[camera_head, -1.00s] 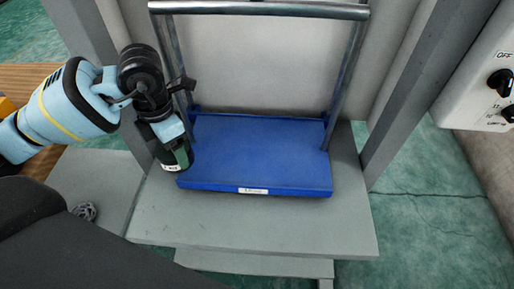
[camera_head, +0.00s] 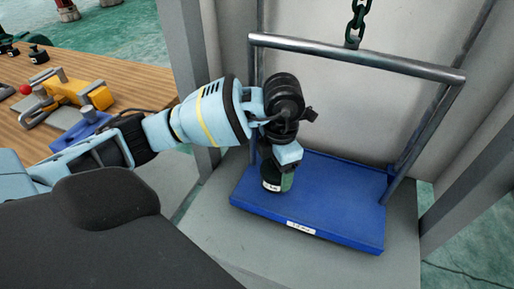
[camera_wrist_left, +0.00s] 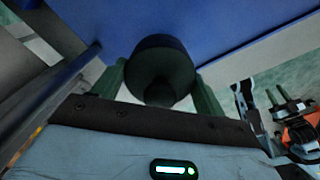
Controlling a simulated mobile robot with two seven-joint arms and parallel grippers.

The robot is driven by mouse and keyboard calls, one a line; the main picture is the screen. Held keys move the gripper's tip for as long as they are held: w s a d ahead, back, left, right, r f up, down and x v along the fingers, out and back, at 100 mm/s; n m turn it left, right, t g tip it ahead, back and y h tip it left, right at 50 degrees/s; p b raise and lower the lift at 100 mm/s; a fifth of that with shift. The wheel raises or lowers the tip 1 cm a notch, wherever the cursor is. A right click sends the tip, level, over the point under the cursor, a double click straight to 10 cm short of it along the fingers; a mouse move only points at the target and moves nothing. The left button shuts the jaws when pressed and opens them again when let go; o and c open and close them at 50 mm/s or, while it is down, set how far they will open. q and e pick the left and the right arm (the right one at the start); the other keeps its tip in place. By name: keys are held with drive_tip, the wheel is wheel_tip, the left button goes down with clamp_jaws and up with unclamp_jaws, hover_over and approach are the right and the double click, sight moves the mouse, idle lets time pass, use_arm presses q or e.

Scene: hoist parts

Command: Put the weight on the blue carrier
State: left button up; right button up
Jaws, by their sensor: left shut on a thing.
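The blue carrier (camera_head: 335,205) is a flat blue platform with a grey metal frame, standing on a grey base. It also shows in the left wrist view (camera_wrist_left: 235,20). My left gripper (camera_head: 277,180) points down over the left part of the platform. It is shut on the weight (camera_head: 271,186), a dark cylinder with a pale label low on its side. In the left wrist view the weight (camera_wrist_left: 160,62) is a dark round shape between the two green fingers. I cannot tell whether its underside touches the platform.
The frame's top bar (camera_head: 350,57) hangs from a dark chain (camera_head: 356,20) and spans above the platform. Grey posts (camera_head: 190,75) stand at the sides. A wooden table (camera_head: 125,80) at the left holds a yellow-orange part (camera_head: 80,93) and small dark weights. The platform's right side is clear.

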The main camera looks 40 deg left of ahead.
use_arm(q)
drive_tip(key=w+d, duration=0.1)
drive_tip(key=d, duration=0.1)
drive_tip(key=w+d, duration=0.2)
drive_tip(key=shift+w+d, duration=0.25)
drive_tip(key=shift+w, duration=0.05)
drive_tip(key=shift+w+d, duration=0.25)
drive_tip(key=shift+d, duration=0.1)
drive_tip(key=shift+f, duration=1.8)
drive_tip(key=shift+f, duration=0.15)
drive_tip(key=o, duration=2)
drive_tip(key=shift+s+f, duration=0.15)
drive_tip(key=shift+o, duration=0.2)
wheel_tip(320, 180, up, 8)
drive_tip(key=shift+f, duration=0.15)
